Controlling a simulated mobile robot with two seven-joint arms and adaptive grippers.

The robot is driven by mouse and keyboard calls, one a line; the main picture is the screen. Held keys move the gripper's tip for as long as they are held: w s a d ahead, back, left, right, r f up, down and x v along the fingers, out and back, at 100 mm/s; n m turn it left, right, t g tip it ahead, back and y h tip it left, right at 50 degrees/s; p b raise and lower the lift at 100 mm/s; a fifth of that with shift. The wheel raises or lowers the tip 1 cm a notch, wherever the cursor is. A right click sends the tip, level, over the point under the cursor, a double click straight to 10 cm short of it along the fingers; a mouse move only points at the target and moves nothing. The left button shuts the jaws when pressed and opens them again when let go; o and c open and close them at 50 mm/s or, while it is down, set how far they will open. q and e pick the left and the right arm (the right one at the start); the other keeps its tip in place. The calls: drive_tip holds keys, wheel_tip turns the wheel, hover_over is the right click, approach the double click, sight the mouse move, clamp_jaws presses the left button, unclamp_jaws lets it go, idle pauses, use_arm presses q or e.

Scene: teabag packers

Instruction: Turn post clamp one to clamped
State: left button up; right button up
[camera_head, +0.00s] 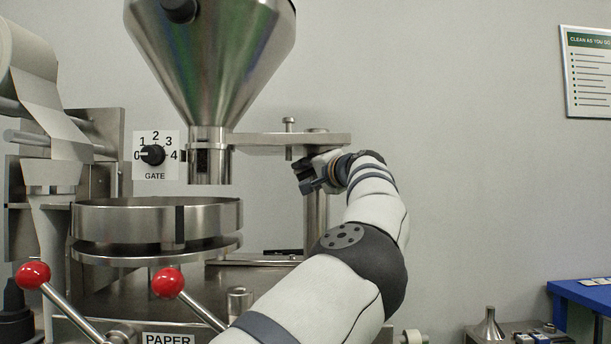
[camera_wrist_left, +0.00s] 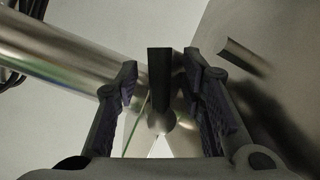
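My left gripper (camera_head: 306,178) is at the upright metal post (camera_head: 316,225), just under the flat arm that carries the hopper. In the left wrist view my left gripper (camera_wrist_left: 163,102) is open, with one dark finger on each side. A black bar-shaped handle (camera_wrist_left: 159,75), which looks like the post clamp's lever, stands between the fingers with a visible gap on both sides. Its lower end meets a rounded metal piece. The post (camera_wrist_left: 65,55) slants in from the left there. In the head view the gripper hides the clamp. My right gripper is out of view.
The steel hopper (camera_head: 215,60) hangs left of the post, above a round pan (camera_head: 150,222). A GATE dial (camera_head: 153,155) is behind. Two red-knobbed levers (camera_head: 33,275) (camera_head: 168,283) stand at the front left. A blue table (camera_head: 580,293) is at right.

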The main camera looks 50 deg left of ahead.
use_arm(q)
drive_tip(key=shift+d, duration=0.1)
drive_tip(key=shift+c, duration=0.2)
clamp_jaws()
drive_tip(key=m, duration=0.2)
drive_tip(key=m+y, duration=0.1)
drive_tip(key=shift+s+r+m+t+y, duration=0.1)
drive_tip(key=shift+r+m+t+y, duration=0.2)
drive_tip(key=shift+r+m+t, duration=0.1)
drive_tip(key=shift+r+m+t+y, duration=0.2)
drive_tip(key=shift+m+t, duration=0.1)
drive_tip(key=shift+m, duration=0.5)
drive_tip(key=shift+r+m+t+y, duration=0.15)
drive_tip(key=shift+m+t, duration=0.15)
drive_tip(key=shift+m, duration=0.5)
